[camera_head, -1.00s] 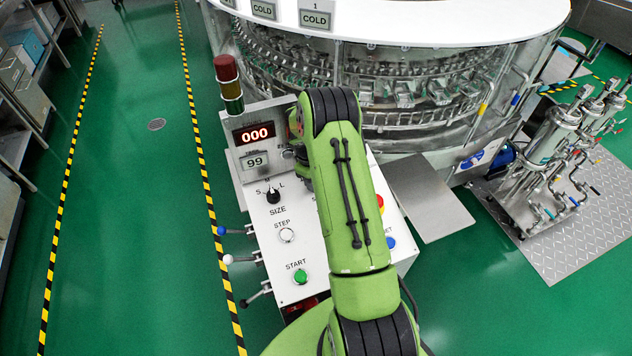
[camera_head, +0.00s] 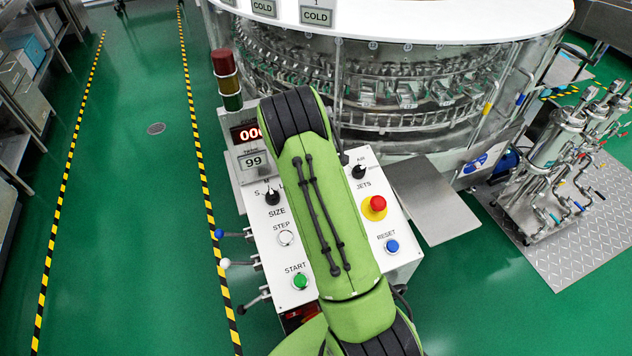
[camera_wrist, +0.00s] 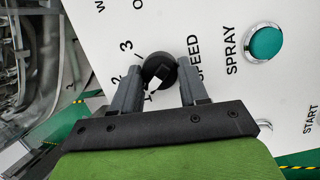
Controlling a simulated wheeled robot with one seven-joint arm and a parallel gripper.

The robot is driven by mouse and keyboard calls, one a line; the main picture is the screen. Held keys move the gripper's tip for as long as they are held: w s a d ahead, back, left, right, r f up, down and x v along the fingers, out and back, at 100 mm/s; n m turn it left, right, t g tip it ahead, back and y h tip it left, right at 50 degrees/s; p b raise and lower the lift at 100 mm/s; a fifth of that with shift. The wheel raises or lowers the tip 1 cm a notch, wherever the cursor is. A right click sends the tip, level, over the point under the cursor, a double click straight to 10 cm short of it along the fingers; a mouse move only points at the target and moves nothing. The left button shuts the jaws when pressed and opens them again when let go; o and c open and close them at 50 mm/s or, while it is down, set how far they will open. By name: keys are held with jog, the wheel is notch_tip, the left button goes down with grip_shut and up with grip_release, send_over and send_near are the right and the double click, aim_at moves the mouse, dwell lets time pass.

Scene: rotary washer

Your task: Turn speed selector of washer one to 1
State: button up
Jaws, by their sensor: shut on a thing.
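The black speed selector knob (camera_wrist: 158,66) is in the wrist view, beside the word SPEED on a white panel. The numbers 2 and 3 show to its left. A white mark on the knob points to the lower left, below the 2; the label there is partly hidden. My gripper (camera_wrist: 164,76) has one grey finger on each side of the knob and is shut on it. In the head view my green arm hides the gripper and this knob. The washer's control console (camera_head: 265,240) stands below the arm there.
A teal SPRAY button (camera_wrist: 265,42) lies right of the knob. On the console are a SIZE selector (camera_head: 271,197), a JETS selector (camera_head: 359,171), a red stop button (camera_head: 377,203), a blue RESET button (camera_head: 392,246) and a green START button (camera_head: 300,282). Levers stick out left.

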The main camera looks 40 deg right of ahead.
jog(key=shift+n, duration=0.6)
jog(key=o, duration=1)
jog(key=shift+o, duration=0.2)
jog(key=p+v, duration=0.2)
jog(key=v, duration=1.3)
jog(key=shift+s+a+r, duration=0.25)
jog(key=shift+s+r, duration=0.05)
jog(key=shift+s, duration=0.05)
